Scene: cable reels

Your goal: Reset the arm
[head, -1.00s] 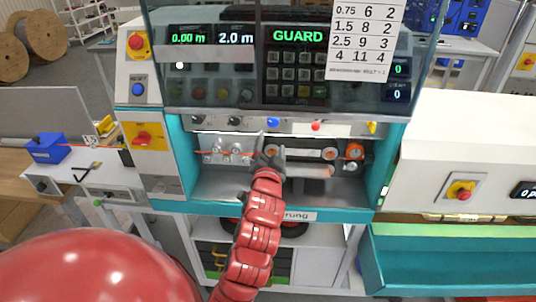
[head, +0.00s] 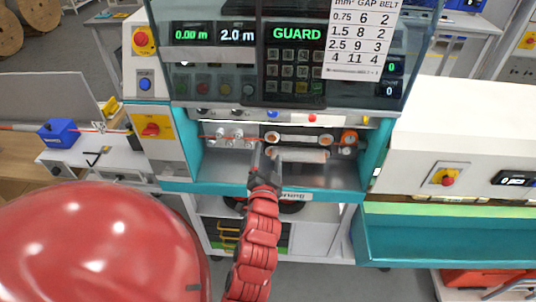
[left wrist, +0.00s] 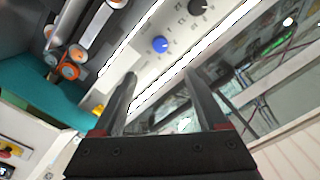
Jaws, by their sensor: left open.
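My left gripper (head: 262,160) is open in front of the machine's lit opening. No object shows between its fingers. In the left wrist view the two dark fingers (left wrist: 160,82) stand apart, with the machine's control strip (left wrist: 178,40) behind them. In the head view an orange-red cable (head: 218,137) runs past straightening rollers (head: 237,135) at the left of the opening. A pale belt unit (head: 300,139) with orange-capped wheels sits at the right. The gripper hides part of the cable's middle stretch. My right gripper is not in view.
The teal frame (head: 373,160) edges the opening on the right. A clear guard with a number chart (head: 360,35) hangs above. A teal trough (head: 440,235) is at the lower right. A blue block (head: 60,132) sits on the left bench.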

